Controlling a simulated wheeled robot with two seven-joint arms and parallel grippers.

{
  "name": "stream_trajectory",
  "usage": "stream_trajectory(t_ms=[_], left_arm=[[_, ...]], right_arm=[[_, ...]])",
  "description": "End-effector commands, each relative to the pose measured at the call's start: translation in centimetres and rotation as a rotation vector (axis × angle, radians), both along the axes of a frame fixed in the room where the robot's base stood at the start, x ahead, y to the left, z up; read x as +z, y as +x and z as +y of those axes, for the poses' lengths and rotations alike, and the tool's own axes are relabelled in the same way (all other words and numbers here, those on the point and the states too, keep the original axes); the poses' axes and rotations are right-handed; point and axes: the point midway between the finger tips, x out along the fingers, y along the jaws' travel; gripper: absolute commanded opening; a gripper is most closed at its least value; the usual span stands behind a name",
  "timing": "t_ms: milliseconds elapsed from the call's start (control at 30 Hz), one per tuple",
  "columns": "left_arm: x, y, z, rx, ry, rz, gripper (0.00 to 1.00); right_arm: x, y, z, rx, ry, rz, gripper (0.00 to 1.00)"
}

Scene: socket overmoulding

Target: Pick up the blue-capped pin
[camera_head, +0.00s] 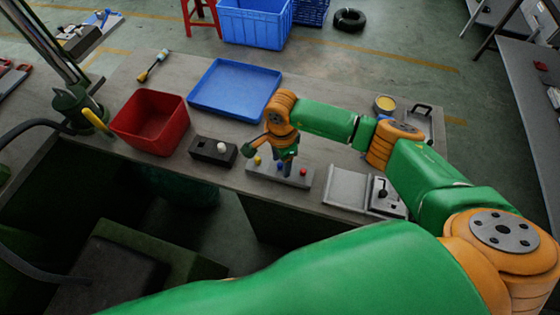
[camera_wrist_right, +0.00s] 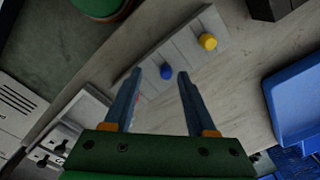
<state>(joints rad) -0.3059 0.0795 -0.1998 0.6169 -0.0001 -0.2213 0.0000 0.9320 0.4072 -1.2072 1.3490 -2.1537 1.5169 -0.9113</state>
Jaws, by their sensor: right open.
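The blue-capped pin (camera_head: 281,167) stands in a grey holder block (camera_head: 262,176), between a yellow-capped pin (camera_head: 257,160) and a red-capped pin (camera_head: 303,171). My right gripper (camera_head: 287,162) points down over the block at the blue pin. In the right wrist view its open fingers (camera_wrist_right: 159,75) are empty, and the blue cap (camera_wrist_right: 166,72) shows between the fingertips, nearer the right-hand one. The yellow cap (camera_wrist_right: 208,41) is outside the fingers. The red cap is mostly hidden behind the left-hand finger. My left gripper is not in view.
A blue tray (camera_head: 235,90) lies behind. A grey plate (camera_head: 346,187) with a black-handled device (camera_head: 384,194) is to the right. The bench's front edge is close.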

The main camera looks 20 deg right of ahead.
Motion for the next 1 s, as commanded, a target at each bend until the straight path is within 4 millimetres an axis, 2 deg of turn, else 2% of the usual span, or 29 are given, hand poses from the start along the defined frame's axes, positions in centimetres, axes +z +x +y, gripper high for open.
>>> stream_trajectory(t_ms=[100, 267, 300, 500, 833, 933, 1000], left_arm=[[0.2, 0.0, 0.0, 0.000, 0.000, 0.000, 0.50], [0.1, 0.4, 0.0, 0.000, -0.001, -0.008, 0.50], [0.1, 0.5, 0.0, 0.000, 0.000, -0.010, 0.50], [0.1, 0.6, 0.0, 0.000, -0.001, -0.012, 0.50], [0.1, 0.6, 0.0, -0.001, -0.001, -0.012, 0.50], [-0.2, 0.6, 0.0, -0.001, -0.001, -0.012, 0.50], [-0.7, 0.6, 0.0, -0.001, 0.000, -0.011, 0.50]], right_arm=[[-1.2, 0.0, 0.0, 0.001, 0.001, 0.000, 0.57], [-1.3, 0.0, 0.1, 0.001, 0.002, -0.002, 0.57], [-1.3, 0.0, 0.1, 0.001, 0.002, -0.002, 0.54], [-1.3, 0.0, 0.1, 0.001, 0.003, -0.001, 0.00], [-1.1, 0.0, 0.1, 0.001, 0.004, -0.002, 0.00], [0.3, 0.1, 0.1, 0.001, 0.005, -0.005, 0.00], [2.1, 0.2, 0.1, 0.002, 0.005, -0.008, 0.00]])
